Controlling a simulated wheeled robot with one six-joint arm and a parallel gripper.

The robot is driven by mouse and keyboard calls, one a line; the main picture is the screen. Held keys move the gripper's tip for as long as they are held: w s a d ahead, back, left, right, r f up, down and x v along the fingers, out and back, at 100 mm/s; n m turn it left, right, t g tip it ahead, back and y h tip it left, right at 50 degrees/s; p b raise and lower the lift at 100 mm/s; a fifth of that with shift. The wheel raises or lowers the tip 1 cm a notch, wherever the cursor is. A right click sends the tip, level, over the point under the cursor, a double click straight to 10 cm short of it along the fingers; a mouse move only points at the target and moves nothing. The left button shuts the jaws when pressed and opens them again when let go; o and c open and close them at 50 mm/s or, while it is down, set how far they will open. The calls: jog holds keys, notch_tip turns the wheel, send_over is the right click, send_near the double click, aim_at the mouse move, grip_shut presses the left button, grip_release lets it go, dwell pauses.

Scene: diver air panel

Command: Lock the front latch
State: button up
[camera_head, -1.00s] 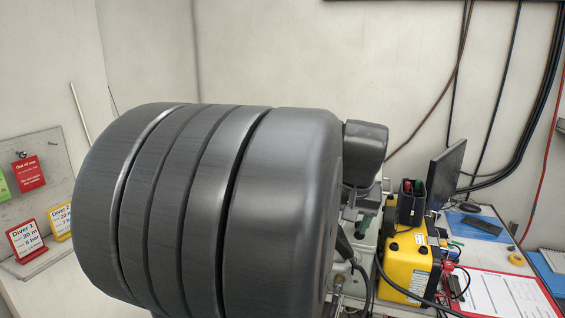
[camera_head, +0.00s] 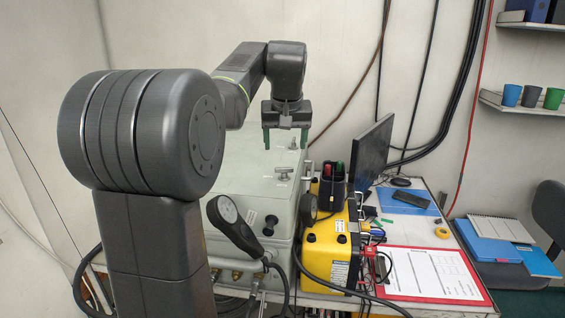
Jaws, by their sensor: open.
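A pale grey-green panel case (camera_head: 235,175) stands behind my arm, and my arm hides part of its left side. Two small metal fittings show on its top: a nearer one (camera_head: 283,174) and a farther one (camera_head: 293,146). The nearer one looks like the front latch, but its locked or unlocked state is too small to tell. My gripper (camera_head: 285,140) points down above the back part of the case top, its green fingertips apart and nothing seen between them. The farther fitting shows just below the fingers; I cannot tell the height gap.
A black round gauge on a hose (camera_head: 235,222) stands before the case. A yellow box (camera_head: 330,255) with a black holder is close on its right. Black cables loop in front.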

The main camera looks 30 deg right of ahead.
aim_at(284, 168)
jog(key=x, duration=0.8)
jog(key=shift+w+f+p, duration=0.15)
jog(key=shift+f+p, duration=0.1)
jog(key=shift+p, duration=0.1)
